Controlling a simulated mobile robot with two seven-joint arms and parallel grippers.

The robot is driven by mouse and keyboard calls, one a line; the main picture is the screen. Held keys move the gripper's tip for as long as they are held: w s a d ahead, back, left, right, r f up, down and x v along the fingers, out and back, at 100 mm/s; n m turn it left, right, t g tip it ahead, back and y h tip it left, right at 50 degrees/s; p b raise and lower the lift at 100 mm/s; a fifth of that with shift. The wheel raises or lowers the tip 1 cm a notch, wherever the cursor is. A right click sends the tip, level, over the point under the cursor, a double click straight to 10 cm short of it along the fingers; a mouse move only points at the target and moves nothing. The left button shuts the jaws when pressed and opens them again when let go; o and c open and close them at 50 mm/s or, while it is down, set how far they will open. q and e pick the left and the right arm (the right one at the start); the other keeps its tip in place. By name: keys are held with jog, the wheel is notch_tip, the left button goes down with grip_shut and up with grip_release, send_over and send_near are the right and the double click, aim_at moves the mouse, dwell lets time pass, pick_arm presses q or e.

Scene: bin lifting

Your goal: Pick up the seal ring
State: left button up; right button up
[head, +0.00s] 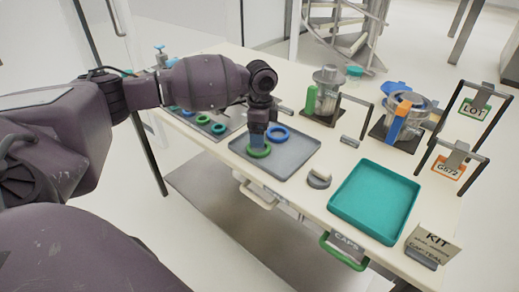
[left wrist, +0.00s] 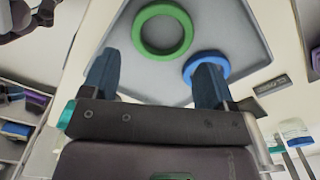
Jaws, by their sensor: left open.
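Two seal rings lie in a grey tray (head: 294,155) on the bench. The green ring (head: 261,154) lies nearer and the blue ring (head: 284,132) just behind it to the right. My left gripper (head: 258,141) is over the tray, its fingers pointing down at the green ring and partly covering it. In the left wrist view my left gripper (left wrist: 158,82) is open and empty. There the green ring (left wrist: 138,32) shows whole, beyond the fingers and between their lines. The blue ring (left wrist: 189,70) is partly hidden behind the right finger. My right gripper is not in view.
A second tray (head: 204,121) with several green and blue rings lies to the left. Metal canisters (head: 327,84) on dark stands are at the back.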

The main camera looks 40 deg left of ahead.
aim_at(261, 151)
pick_arm(q)
jog(key=shift+f, duration=0.25)
notch_tip(261, 151, down, 5)
jog(key=shift+w+d+r+b, duration=0.1)
jog(key=shift+w+r+b, duration=0.05)
jog(key=shift+b, duration=0.4)
jog(key=shift+r, duration=0.1)
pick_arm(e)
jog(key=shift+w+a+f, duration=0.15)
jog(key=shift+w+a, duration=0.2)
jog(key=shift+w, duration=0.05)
pick_arm(q)
jog(key=c, duration=0.7)
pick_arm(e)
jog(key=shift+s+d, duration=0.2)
pick_arm(q)
jog(key=shift+r+p, duration=1.65)
jog(key=shift+r, duration=8.45)
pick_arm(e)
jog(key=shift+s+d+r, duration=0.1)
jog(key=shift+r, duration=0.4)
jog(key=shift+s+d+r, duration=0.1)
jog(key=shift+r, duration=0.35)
